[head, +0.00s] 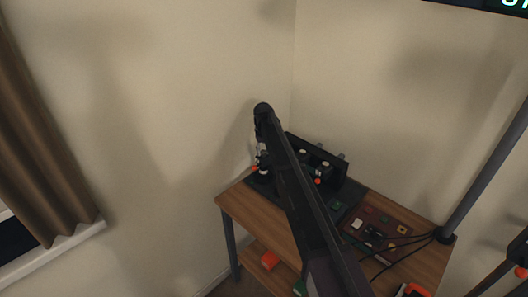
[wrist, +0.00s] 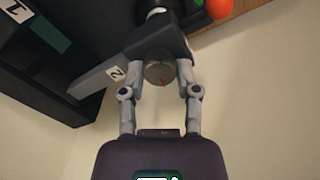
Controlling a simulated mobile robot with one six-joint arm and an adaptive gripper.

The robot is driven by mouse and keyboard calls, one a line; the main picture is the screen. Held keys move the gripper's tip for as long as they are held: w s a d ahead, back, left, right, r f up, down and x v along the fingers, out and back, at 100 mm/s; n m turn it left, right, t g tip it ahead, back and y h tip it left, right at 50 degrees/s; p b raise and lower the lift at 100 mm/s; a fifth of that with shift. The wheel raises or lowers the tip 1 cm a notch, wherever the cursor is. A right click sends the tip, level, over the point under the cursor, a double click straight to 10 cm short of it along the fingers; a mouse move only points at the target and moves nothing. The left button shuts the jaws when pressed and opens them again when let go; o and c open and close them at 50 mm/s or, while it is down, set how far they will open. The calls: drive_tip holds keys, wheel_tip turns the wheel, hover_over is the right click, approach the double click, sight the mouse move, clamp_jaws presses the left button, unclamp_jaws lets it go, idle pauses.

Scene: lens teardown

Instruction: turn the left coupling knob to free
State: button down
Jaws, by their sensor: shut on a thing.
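A round grey knob (wrist: 159,73) with a small red mark on its face shows in the wrist view. In the head view my gripper (head: 262,164) is at the left back of the bench, beside a dark fixture (head: 330,156). My arm hides part of the fixture, and the knob cannot be made out there.
A wooden bench (head: 236,204) stands in the room corner, close to the walls. A dark red tray (head: 357,238) with small parts lies right of my arm. Black cables run near the bench's right edge. An orange-red ball (wrist: 219,8) is near the knob.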

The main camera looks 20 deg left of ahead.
drive_tip(key=shift+s+n, duration=0.1)
drive_tip(key=shift+n, duration=1.1)
drive_tip(key=shift+c, duration=1.7)
unclamp_jaws()
drive_tip(key=shift+r, duration=0.1)
